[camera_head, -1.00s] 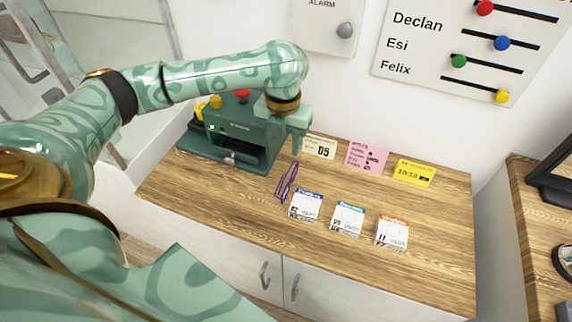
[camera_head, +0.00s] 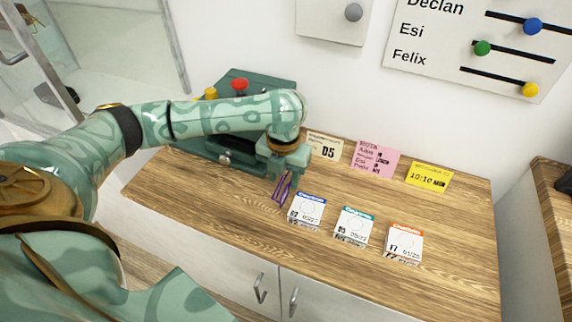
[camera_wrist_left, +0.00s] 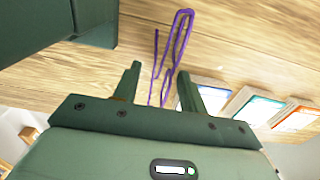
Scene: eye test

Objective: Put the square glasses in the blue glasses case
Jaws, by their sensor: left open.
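Purple-framed glasses (camera_head: 282,190) lie on the wooden counter, just below my left gripper (camera_head: 279,174) in the head view. In the left wrist view the glasses (camera_wrist_left: 179,38) extend ahead of my left gripper (camera_wrist_left: 158,80), whose two fingers are apart. The near end of the frame shows between the fingers; I cannot tell whether they touch it. Whether the lenses are square is unclear. No blue glasses case shows in either view. My right gripper is not in view.
A green machine with a red knob (camera_head: 239,84) stands behind my left arm. Blue-topped (camera_head: 307,209), teal-topped (camera_head: 354,226) and orange-topped (camera_head: 404,243) packets lie right of the glasses. Beige (camera_head: 324,146), pink (camera_head: 376,160) and yellow (camera_head: 428,177) notes are at the back. The counter's front is clear.

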